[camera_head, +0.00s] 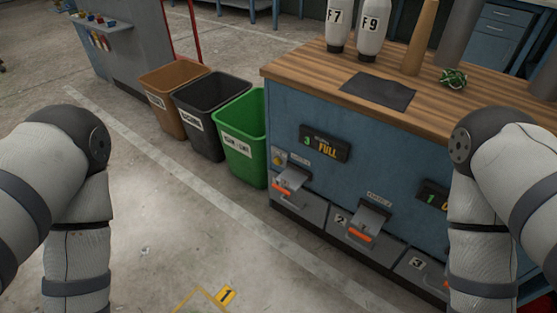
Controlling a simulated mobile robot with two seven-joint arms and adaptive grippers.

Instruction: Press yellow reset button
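A small yellow round button (279,159) shows on the left part of the blue cabinet front, above the first drawer unit and beside a small pale label. It is too small to read any marking. Both of my arms come in from the left and right edges and hang down past the bottom of the picture. Neither gripper is in view, and nothing of mine touches the cabinet's button.
The blue cabinet (352,172) has a wooden top with white bottles (371,28) and a dark mat (378,91). Dark displays and orange-marked drawers (366,219) line its front. Brown, black and green bins (238,134) stand to its left. Open floor lies in front.

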